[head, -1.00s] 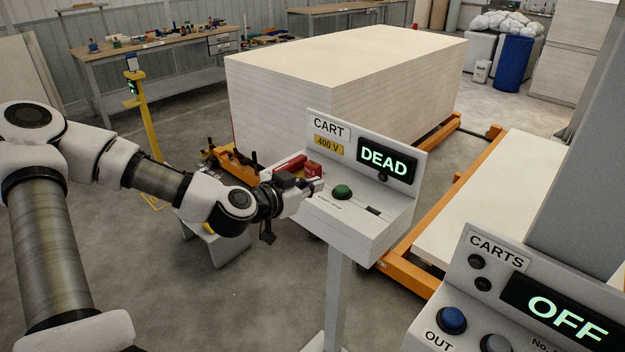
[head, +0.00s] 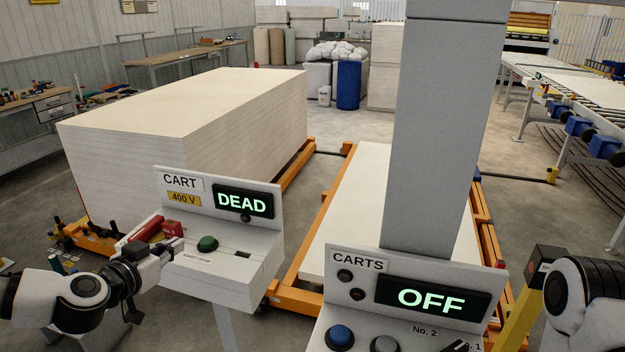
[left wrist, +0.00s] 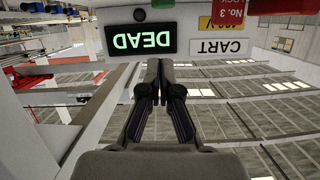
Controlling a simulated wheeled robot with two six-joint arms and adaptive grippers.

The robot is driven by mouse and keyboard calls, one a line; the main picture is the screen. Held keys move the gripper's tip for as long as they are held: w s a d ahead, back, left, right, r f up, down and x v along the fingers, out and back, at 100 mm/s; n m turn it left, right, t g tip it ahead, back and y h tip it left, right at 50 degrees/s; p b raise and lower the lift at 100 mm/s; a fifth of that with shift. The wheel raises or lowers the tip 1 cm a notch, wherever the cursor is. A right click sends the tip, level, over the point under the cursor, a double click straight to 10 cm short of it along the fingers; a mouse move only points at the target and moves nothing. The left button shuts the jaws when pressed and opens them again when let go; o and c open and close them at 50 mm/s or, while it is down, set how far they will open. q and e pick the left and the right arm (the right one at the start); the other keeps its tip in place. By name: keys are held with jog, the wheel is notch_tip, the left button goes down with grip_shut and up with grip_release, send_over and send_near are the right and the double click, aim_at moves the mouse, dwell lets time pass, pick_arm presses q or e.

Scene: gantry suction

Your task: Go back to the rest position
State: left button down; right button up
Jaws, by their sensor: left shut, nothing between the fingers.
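My left gripper (head: 168,250) is shut and empty at the left edge of the CART control box (head: 222,275). In the left wrist view its two dark fingers (left wrist: 161,70) are together, with nothing between them. The box's sign reads CART, 400 V, and its display (head: 244,202) reads DEAD. A green button (head: 207,244) is on its top. In the left wrist view the display (left wrist: 141,40) appears upside down beyond the fingertips. I cannot tell whether the gripper touches the box. Part of my right arm shows at the right edge; its gripper is out of view.
The CARTS console (head: 345,270) with its OFF display (head: 432,301) stands in front. A red part (head: 150,229) is by my left gripper. A big board stack (head: 190,110) and a low pale stack (head: 350,205) stand behind. A grey column (head: 430,130) rises behind the console.

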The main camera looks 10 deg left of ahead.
pick_arm(q)
jog(key=s+d+f+m+g, duration=0.2)
jog(key=s+f+g, duration=0.1)
jog(key=f, duration=0.5)
jog(key=s+d+f+m+g, duration=0.2)
jog(key=s+d+f, duration=0.1)
jog(key=f, duration=0.4)
jog(key=s+d+f+m+g, duration=0.1)
jog(key=s+d+f+g, duration=0.2)
jog(key=f, duration=0.5)
jog(key=s+d+f+n+g, duration=0.3)
jog(key=s+f, duration=0.2)
jog(key=s, duration=0.4)
jog(key=s+d+f+n+g, duration=0.3)
jog(key=s+f, duration=0.3)
jog(key=s, duration=0.3)
jog(key=shift+s+d+f+n+g+y, duration=0.25)
jog(key=shift+s+n+g+y, duration=0.15)
jog(key=shift+n, duration=0.1)
jog(key=shift+w, duration=0.1)
